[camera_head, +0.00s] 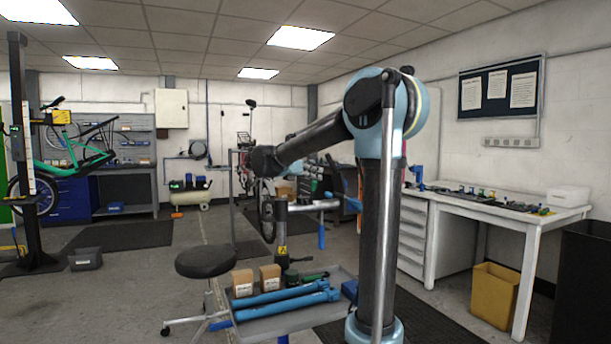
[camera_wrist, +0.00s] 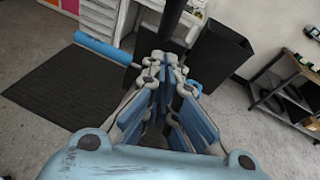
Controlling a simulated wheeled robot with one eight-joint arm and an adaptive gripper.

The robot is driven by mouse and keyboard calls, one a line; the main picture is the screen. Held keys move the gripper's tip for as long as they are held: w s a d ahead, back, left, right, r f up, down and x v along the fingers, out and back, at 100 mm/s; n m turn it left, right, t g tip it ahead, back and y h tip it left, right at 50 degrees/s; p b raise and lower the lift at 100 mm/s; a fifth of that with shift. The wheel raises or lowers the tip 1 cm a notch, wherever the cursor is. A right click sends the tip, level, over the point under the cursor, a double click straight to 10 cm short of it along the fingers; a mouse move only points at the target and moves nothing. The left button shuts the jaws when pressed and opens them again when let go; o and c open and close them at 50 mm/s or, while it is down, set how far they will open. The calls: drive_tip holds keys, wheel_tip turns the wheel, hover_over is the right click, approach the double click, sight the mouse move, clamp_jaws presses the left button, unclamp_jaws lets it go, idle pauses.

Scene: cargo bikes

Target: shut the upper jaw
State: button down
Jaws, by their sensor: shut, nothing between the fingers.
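The work stand's clamp head (camera_head: 345,198) sits at the right end of a short grey horizontal arm (camera_head: 312,206) on an upright post (camera_head: 282,235). A blue handle (camera_head: 322,238) hangs below that arm. In the wrist view a blue handle (camera_wrist: 105,50) runs in from the left toward my fingertips. My gripper (camera_wrist: 165,64) is shut and empty, with its tips close to the clamp. I cannot tell whether they touch it. My fingers hide most of the clamp, so the upper jaw's opening is not clear. In the head view my gripper (camera_head: 318,170) is small, just above the clamp.
A tray (camera_head: 265,327) with boxes and blue tubes stands in front of the post, beside a black stool (camera_head: 206,262). A white workbench (camera_head: 530,218) with tools is at the right, with a yellow bin (camera_head: 494,292) below.

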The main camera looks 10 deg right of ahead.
sight(335, 174)
drive_tip(key=shift+w+d+r, duration=0.5)
drive_tip(key=shift+d+r, duration=0.05)
drive_tip(key=shift+d, duration=0.1)
drive_tip(key=shift+w+d+r, duration=0.45)
drive_tip(key=shift+d+r, duration=0.05)
drive_tip(key=shift+d, duration=0.15)
drive_tip(key=shift+d+r, duration=0.1)
drive_tip(key=shift+d, duration=0.05)
